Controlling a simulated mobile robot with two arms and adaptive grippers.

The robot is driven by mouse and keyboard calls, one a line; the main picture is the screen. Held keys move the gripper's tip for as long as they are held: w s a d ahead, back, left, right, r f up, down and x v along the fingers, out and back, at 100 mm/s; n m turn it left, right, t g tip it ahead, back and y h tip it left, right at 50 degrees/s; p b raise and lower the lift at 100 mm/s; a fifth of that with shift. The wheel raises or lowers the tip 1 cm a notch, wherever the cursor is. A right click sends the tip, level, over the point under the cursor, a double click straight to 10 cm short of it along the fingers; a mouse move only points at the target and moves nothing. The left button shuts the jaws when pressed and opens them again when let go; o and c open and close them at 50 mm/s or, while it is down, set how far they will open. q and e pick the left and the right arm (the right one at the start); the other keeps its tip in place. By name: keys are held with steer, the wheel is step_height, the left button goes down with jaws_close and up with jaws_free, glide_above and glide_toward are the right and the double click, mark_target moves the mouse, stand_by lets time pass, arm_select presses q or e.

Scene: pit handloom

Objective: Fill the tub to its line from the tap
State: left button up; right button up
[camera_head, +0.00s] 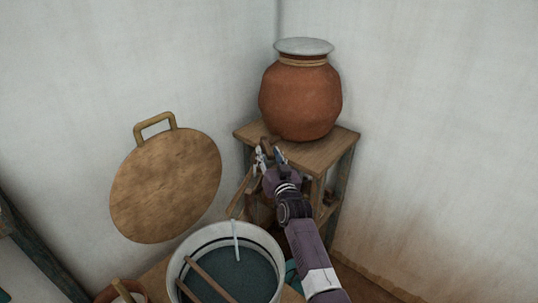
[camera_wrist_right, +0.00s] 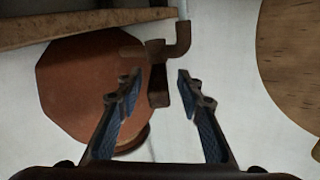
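The brown tap (camera_head: 270,143) is on the front of the clay pot and shows close up in the right wrist view (camera_wrist_right: 158,75). My right gripper (camera_head: 267,157) is at the tap. In the wrist view its blue-padded fingers (camera_wrist_right: 155,85) are apart, with part of the tap between or just beyond them; contact is unclear. The white tub (camera_head: 180,255) stands below, holding dark water (camera_head: 245,277), with a dark line inside its wall. A pale narrow strip (camera_head: 237,240) runs from the rim area to the water; I cannot tell if it is a stream. My left gripper is out of view.
The clay pot (camera_head: 300,98) stands on a wooden stand (camera_head: 335,152) in the corner. A round wooden board (camera_head: 165,185) hangs on the left wall.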

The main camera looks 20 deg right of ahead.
steer(key=s, duration=1.2)
steer(key=shift+a, duration=0.1)
stand_by(6.7)
